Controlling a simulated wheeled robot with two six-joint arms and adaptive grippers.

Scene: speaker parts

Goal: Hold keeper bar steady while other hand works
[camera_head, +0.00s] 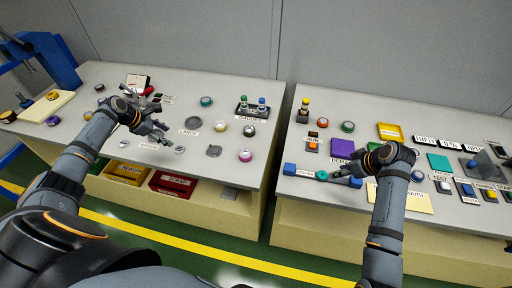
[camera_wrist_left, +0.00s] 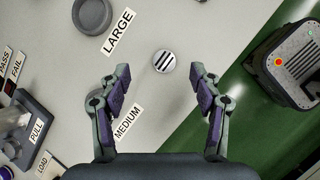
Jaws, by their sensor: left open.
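I cannot pick out a keeper bar with certainty in either view. My left gripper (camera_head: 161,133) is open and empty above the left table; the left wrist view shows its two fingers (camera_wrist_left: 160,73) spread apart. A small round silver disc with dark stripes (camera_wrist_left: 164,61) lies on the table ahead of them, and nothing is between the pads.
A dark grey ring (camera_wrist_left: 92,15) lies near the LARGE label (camera_wrist_left: 118,32). A black tray (camera_head: 255,112) holds green and blue-topped parts. Red (camera_head: 171,183) and yellow (camera_head: 127,173) bins sit below the left table's front edge. A gap separates the two tables.

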